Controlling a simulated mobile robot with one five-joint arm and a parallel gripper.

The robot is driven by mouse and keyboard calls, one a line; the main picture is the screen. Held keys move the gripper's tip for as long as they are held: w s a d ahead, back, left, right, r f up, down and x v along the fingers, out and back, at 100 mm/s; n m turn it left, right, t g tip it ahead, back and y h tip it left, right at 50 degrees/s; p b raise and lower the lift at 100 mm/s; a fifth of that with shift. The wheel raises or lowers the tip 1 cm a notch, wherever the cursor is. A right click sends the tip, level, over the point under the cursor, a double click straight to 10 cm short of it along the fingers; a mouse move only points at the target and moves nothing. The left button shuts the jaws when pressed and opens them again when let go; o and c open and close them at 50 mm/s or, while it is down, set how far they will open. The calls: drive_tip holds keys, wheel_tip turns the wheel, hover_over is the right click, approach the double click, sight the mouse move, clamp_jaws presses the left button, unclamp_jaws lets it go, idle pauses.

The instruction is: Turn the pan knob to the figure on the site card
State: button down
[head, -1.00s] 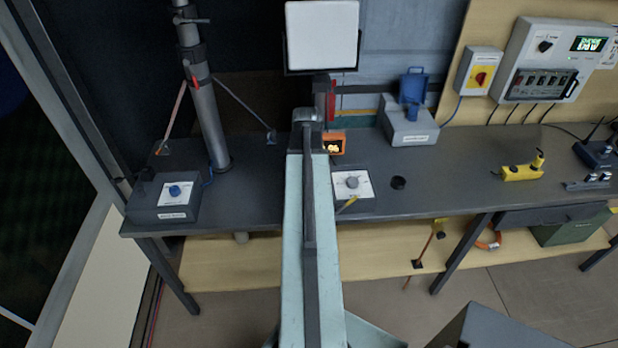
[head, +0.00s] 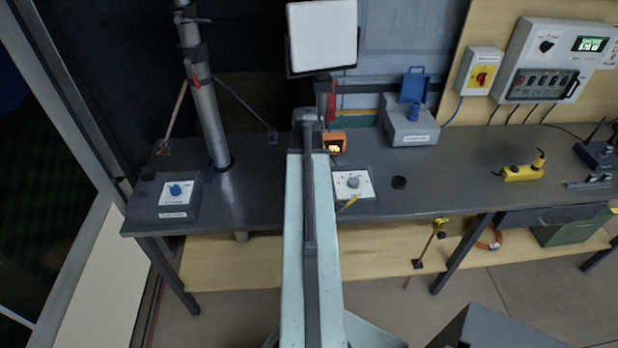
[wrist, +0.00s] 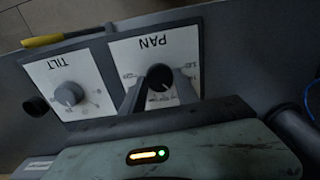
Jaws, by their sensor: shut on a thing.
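The pan knob (wrist: 160,74) is a dark round knob on a white plate marked PAN, which appears upside down in the wrist view. My gripper (wrist: 160,90) is shut on it, one finger on each side. The jaws cover part of the scale, so I cannot read the knob's setting. In the head view my arm hides the pan plate and gripper. The tilt knob (wrist: 68,94) sits on the neighbouring TILT plate; it also shows just right of my arm in the head view (head: 353,182). I cannot identify a readable site card.
A yellow-handled tool (wrist: 55,40) lies beside the tilt plate. A grey box with a blue knob (head: 175,189) stands at the bench's left end. A mast (head: 207,125) rises behind it. An orange-framed unit (head: 335,136) stands behind the tilt plate. Bench space right of the tilt plate is mostly clear.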

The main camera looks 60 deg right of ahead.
drive_tip(key=shift+a, duration=0.2)
drive_tip(key=c, duration=0.9)
unclamp_jaws()
drive_tip(key=shift+d, duration=0.1)
drive_tip(key=shift+r, duration=0.1)
wheel_tip(320, 180, up, 8)
drive_tip(key=p, duration=0.8)
drive_tip(key=shift+f, duration=0.2)
